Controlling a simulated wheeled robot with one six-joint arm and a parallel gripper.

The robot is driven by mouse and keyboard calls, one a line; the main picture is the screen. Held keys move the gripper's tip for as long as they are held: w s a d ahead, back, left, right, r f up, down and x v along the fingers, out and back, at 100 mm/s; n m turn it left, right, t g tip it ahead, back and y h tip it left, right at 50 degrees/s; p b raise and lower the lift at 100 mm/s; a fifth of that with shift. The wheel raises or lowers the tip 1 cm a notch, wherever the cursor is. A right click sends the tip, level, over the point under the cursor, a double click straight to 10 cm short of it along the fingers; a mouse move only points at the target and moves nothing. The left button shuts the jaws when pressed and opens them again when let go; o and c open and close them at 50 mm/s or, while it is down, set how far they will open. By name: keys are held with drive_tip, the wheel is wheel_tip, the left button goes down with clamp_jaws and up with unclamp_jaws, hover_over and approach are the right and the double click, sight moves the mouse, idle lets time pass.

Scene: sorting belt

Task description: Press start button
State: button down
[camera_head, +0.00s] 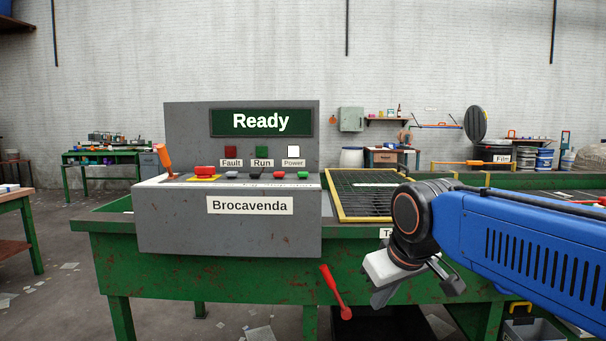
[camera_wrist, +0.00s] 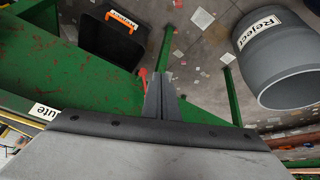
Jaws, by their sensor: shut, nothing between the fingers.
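The grey control console (camera_head: 160,225) stands on a green bench, with a screen (camera_head: 261,122) reading "Ready". Along its ledge sit a large red button on a yellow base (camera_head: 204,171), a grey button (camera_head: 232,174), a black button (camera_head: 255,175), a smaller red button (camera_head: 278,175) and a green button (camera_head: 303,175). The labels by the buttons are too small to read. My gripper (camera_head: 410,290) is right of the console and lower than the buttons, apart from them. In the wrist view its fingers (camera_wrist: 161,78) are shut and empty, pointing toward the floor area; no buttons show there.
A red lever (camera_head: 336,292) sticks out below the console, left of my gripper; it also shows in the wrist view (camera_wrist: 142,80). A yellow-framed grate (camera_head: 343,207) lies right of the console. A grey "Reject" bin (camera_wrist: 285,70) and a black crate (camera_wrist: 112,40) stand on the floor.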

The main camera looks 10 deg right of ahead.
drive_tip(key=w+a+r+n+t, duration=0.2)
drive_tip(key=w+r+n, duration=0.1)
drive_tip(key=w+r, duration=1.55)
wheel_tip(320, 180, up, 13)
drive_tip(key=n+t, duration=0.2)
drive_tip(key=n, duration=0.1)
hover_over(304, 173)
drive_tip(key=shift+w+r, duration=0.15)
drive_tip(key=shift+r, duration=0.05)
drive_tip(key=shift+f, duration=0.15)
drive_tip(key=shift+f, duration=4.25)
drive_tip(key=shift+f, duration=0.1)
drive_tip(key=shift+f, duration=0.35)
